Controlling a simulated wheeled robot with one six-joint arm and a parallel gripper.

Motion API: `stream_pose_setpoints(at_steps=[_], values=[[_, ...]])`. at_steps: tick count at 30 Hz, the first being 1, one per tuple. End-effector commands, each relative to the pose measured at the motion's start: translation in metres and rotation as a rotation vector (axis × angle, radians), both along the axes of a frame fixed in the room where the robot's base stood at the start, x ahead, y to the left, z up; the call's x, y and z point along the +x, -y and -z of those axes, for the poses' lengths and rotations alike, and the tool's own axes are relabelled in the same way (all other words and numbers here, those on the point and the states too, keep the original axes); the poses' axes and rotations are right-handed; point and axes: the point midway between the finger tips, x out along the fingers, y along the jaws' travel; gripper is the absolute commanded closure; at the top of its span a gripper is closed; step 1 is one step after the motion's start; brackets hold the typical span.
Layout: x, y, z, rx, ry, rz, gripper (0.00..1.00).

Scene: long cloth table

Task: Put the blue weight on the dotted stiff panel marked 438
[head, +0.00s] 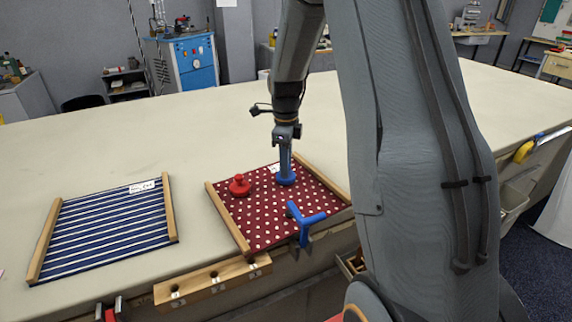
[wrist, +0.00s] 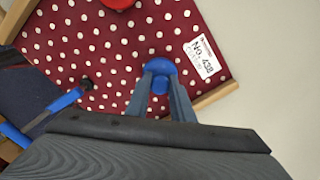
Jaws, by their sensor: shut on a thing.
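The dotted panel (head: 262,212) is dark red with white dots and has wooden side bars. It lies on the table in the head view. Its white label reads No. 438 in the wrist view (wrist: 203,57). The blue weight (head: 286,179) is at the panel's far part, beside the label. My gripper (head: 285,165) is above it and shut on its knob, which also shows between the fingers in the wrist view (wrist: 160,68). The weight looks upright and at the panel's surface; I cannot tell whether it touches the cloth.
A red weight (head: 239,185) stands on the same panel, to the left. A blue clamp (head: 304,222) grips the panel's near edge. A blue striped panel (head: 105,230) lies to the left. A wooden block with holes (head: 212,282) is at the table's front edge.

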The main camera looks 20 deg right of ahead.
Motion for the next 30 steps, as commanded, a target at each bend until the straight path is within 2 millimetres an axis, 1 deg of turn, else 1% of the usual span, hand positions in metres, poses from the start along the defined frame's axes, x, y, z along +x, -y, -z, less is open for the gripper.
stream_pose_setpoints(at_steps=[11, 12, 15, 24, 28, 30], values=[[0.001, 0.0, 0.005, 0.0, 0.002, 0.0, 1.0], [0.0, 0.0, 0.006, -0.001, 0.001, 0.0, 0.76], [0.0, 0.0, 0.006, -0.001, 0.001, 0.0, 0.6], [0.0, 0.0, 0.004, 0.0, 0.001, 0.0, 0.6], [0.001, 0.0, -0.004, 0.0, 0.004, 0.0, 0.6], [0.002, 0.0, -0.014, -0.002, 0.005, 0.0, 0.6]])
